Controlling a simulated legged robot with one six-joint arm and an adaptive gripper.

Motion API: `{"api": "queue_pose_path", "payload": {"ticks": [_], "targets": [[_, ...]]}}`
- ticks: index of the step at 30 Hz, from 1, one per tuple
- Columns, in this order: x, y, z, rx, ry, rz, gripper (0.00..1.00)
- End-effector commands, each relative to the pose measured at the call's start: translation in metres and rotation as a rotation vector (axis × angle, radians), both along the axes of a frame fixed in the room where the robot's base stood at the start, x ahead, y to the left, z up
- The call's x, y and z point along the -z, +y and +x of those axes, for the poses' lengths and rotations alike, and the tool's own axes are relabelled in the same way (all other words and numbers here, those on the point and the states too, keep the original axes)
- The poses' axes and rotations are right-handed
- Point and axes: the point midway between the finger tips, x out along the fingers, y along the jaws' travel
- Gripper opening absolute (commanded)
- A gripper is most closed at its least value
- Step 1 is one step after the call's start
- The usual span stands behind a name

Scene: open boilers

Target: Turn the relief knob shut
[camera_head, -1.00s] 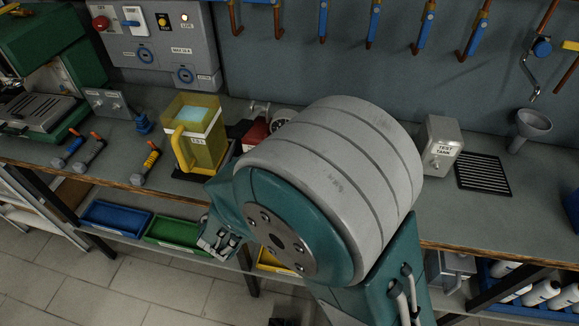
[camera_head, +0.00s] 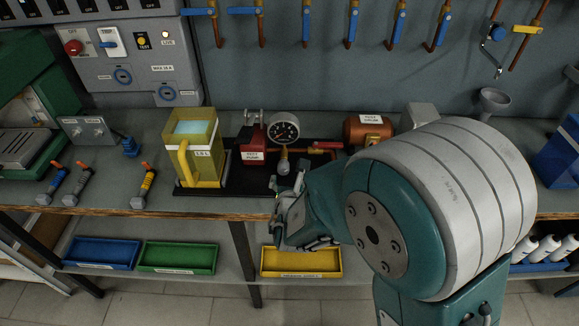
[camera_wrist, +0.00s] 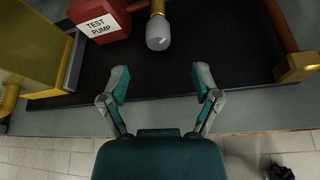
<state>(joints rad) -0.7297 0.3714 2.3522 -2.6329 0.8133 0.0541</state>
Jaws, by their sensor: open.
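A pale rounded knob (camera_head: 284,168), which looks like the relief knob though no label shows, sits below the gauge on a brass fitting. In the wrist view the knob (camera_wrist: 159,36) is at the top centre, ahead of the gap between my fingers. My gripper (camera_wrist: 160,86) is open and empty, its fingers apart and not touching the knob. In the head view my gripper (camera_head: 290,222) is at the bench's front edge, partly hidden by my arm. The red test pump (camera_head: 252,145) stands left of the knob, and the pressure gauge (camera_head: 284,127) is above it.
A copper test drum (camera_head: 368,131) and red-handled valve (camera_head: 325,146) are to the right. A yellow bin (camera_head: 301,262) lies below the bench edge.

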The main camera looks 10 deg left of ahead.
Motion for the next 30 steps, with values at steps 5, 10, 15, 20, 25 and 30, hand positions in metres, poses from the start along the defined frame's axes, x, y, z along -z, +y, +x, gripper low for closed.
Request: {"api": "queue_pose_path", "payload": {"ticks": [5, 10, 15, 20, 25, 30], "targets": [[0.014, 0.012, 0.029, 0.003, 0.001, -0.005, 0.81], [0.026, 0.022, 0.056, 0.003, 0.001, -0.005, 0.81], [0.034, 0.028, 0.076, 0.002, -0.001, -0.004, 0.81], [0.037, 0.030, 0.084, 0.002, 0.000, -0.003, 0.81], [0.037, 0.031, 0.084, 0.001, -0.001, -0.003, 0.81], [0.037, 0.032, 0.084, 0.001, -0.001, -0.005, 0.36]]}}
